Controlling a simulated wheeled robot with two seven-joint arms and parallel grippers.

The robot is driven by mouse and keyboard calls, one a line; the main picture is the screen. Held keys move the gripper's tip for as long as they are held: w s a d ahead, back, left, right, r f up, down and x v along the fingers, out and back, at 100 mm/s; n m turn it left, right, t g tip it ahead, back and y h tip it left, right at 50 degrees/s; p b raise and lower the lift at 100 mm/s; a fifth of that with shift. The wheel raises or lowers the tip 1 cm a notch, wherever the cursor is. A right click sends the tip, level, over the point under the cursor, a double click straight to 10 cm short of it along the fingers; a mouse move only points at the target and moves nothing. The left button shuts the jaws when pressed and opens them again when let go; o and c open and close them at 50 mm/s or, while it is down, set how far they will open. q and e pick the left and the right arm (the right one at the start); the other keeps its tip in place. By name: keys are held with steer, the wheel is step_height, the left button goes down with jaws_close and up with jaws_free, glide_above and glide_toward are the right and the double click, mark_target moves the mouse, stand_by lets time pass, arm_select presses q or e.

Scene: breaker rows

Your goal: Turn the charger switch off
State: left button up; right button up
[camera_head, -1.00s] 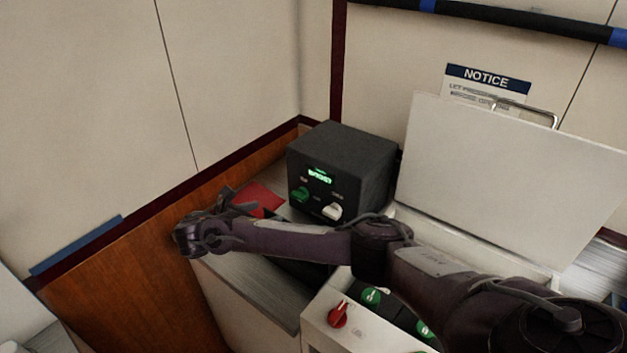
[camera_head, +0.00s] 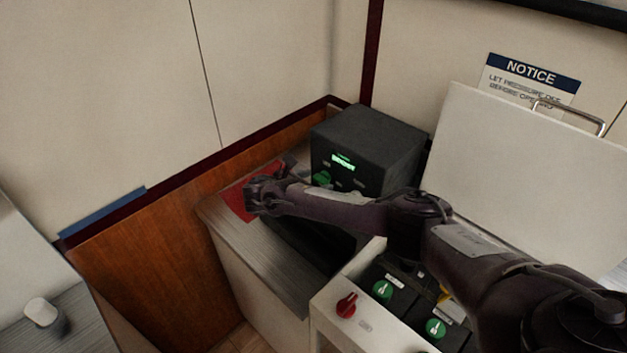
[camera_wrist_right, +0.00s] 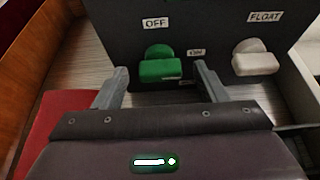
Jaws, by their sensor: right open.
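The charger is a dark box (camera_head: 365,139) with a lit green display, standing on the grey counter in the corner. Its green switch knob (camera_wrist_right: 161,66) sits between an OFF label at upper left and an ON label at right in the right wrist view; the knob also shows in the head view (camera_head: 322,178). My right gripper (camera_wrist_right: 160,80) is open, with one finger on each side of the green knob's lower part and apart from it in the picture. I cannot tell whether the fingers touch the panel. My left gripper is not in view.
A white knob (camera_wrist_right: 255,60) under a FLOAT label is right of the green one. A red sheet (camera_head: 240,199) lies on the counter. In front stand a red knob (camera_head: 346,305) and green breaker knobs (camera_head: 382,291). A raised white lid (camera_head: 530,165) is at right.

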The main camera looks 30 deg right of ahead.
steer(key=c, duration=1)
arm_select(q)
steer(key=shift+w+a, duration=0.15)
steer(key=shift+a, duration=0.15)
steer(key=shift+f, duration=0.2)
arm_select(e)
steer(key=shift+w+n, duration=0.1)
steer(key=shift+n, duration=0.2)
steer(key=n+g+b, duration=0.1)
steer(key=n+b, duration=0.1)
steer(key=b, duration=0.1)
steer(key=shift+w+a+f+g+h, duration=0.1)
steer(key=shift+w+f+g+h, duration=0.1)
steer(key=shift+g+h, duration=0.2)
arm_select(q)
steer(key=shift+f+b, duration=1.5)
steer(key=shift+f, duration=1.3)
arm_select(e)
steer(key=shift+w+r+n+g+h, duration=0.15)
steer(key=shift+n+g+h, duration=0.3)
steer(key=shift+n, duration=0.65)
steer(key=o, duration=1)
steer(key=shift+a, duration=0.1)
